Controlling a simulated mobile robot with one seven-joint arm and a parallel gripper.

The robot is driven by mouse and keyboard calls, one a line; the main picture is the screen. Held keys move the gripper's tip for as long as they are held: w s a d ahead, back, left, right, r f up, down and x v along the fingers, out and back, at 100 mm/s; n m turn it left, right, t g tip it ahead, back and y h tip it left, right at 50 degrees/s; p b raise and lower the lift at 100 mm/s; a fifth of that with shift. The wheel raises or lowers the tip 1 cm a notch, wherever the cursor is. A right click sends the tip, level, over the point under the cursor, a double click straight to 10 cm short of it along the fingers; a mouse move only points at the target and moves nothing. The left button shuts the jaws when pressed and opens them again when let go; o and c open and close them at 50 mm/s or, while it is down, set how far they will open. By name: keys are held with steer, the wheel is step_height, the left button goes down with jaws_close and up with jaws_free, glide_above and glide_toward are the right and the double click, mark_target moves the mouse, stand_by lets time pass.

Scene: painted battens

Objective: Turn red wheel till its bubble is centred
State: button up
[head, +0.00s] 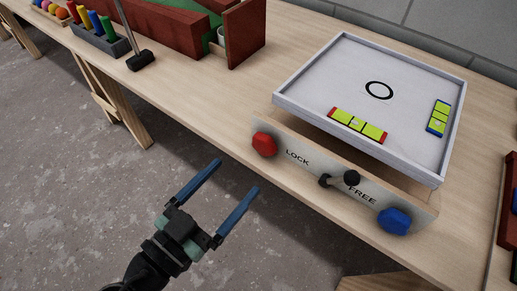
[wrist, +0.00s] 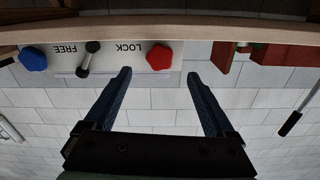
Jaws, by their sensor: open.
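The red wheel (head: 263,144) is a faceted knob at the left end of the grey front panel (head: 307,172); it also shows in the wrist view (wrist: 160,56). The red-ended level vial (head: 357,125) lies along the front of the white tilting tray (head: 323,69). A pale bubble shows around its middle segment, too small to place exactly. My gripper (head: 238,176) is open and empty, in front of the table edge and apart from the red wheel. In the wrist view, the wheel appears between and beyond the fingertips (wrist: 158,74).
A blue wheel (head: 394,221) sits at the panel's right end. A black-knobbed lever (head: 351,178) between LOCK and FREE has its knob by FREE. A blue-ended vial (head: 438,118) lies at the tray's right. Floor before the table is clear.

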mark_target(261, 149)
steer(key=b+x, duration=0.1)
steer(key=x, duration=0.7)
steer(key=shift+w+d, duration=0.2)
steer(key=shift+w, duration=0.1)
